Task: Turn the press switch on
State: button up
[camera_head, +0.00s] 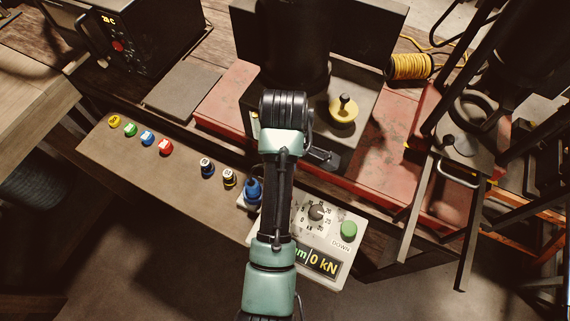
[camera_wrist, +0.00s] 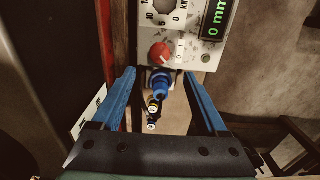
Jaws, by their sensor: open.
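In the wrist view, a red rotary switch (camera_wrist: 160,54) sits on the near edge of the pale control panel (camera_wrist: 188,50), with small markings beside it. The head view shows the panel (camera_head: 328,238) too, but my arm hides the red switch there. The panel display (camera_head: 318,261) is lit and reads 0 kN. My gripper (camera_wrist: 159,76) is open, with its blue fingers spread on either side, and the switch appears just beyond the fingertips, between them. Nothing is held. I cannot make out the fingers in the head view.
A dark knob (camera_head: 316,212) and a green DOWN button (camera_head: 348,230) are on the panel. A blue-based fitting (camera_head: 253,190) stands beside it, with several coloured fittings along the brown shelf (camera_head: 130,165).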

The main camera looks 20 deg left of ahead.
notch_tip(320, 180, down, 9)
jog(key=shift+f+p, duration=0.2)
jog(key=shift+p, duration=0.4)
jog(key=shift+c, duration=0.3)
grip_shut()
